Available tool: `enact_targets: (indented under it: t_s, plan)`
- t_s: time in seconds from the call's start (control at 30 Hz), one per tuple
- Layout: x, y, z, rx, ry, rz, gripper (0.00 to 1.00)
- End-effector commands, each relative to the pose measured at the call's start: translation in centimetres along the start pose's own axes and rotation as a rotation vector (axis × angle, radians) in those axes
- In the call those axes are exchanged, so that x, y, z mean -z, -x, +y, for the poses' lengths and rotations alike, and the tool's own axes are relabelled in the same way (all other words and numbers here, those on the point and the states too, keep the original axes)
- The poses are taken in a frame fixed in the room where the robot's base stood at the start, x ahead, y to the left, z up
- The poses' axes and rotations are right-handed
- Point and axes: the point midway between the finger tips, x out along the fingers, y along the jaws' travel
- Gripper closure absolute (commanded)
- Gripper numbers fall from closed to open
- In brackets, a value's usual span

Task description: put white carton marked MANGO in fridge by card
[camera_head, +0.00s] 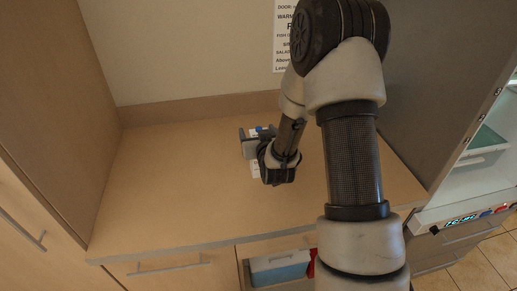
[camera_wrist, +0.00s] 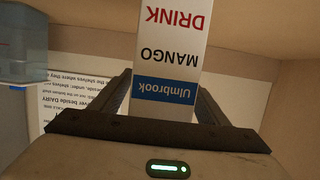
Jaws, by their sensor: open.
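The white carton (camera_wrist: 165,57) shows upside down in the wrist view, with a blue Ulmbrook label, black MANGO and red DRINK. In the head view it stands on the counter (camera_head: 185,175), mostly hidden by my gripper (camera_head: 254,141). In the wrist view my gripper's fingers are open, one on each side of the carton; I cannot tell whether they touch it. The card (camera_head: 283,40) is a printed sheet on the back wall, partly covered by my arm. It also shows in the wrist view (camera_wrist: 68,112), upside down and partly hidden. The fridge (camera_head: 478,185) stands open at the right.
A greenish bin (camera_head: 484,147) sits inside the fridge. Below the counter front, an open drawer holds a blue box (camera_head: 280,269) and something red (camera_head: 312,264). A tall cabinet side (camera_head: 55,110) bounds the left. The counter left of my gripper is clear. A bluish translucent container (camera_wrist: 22,45) shows in the wrist view.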

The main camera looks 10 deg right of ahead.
Motion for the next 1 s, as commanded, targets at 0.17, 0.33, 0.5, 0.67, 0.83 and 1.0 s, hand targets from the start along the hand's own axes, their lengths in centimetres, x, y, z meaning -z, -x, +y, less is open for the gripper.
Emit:
enact_targets:
  t_s: [0.17,0.33,0.5,0.67,0.83,1.0]
  plan:
    - [0.0,0.0,0.0,0.000,0.000,0.000,0.36]
    - [0.0,0.0,0.0,0.000,0.000,0.000,0.65]
    - [0.0,0.0,0.0,0.000,0.000,0.000,0.94]
    - [0.2,0.0,0.0,0.000,0.000,0.004,1.00]
    - [0.2,0.0,0.0,0.000,0.000,0.005,1.00]
    - [1.1,0.2,0.0,0.000,0.000,0.008,1.00]
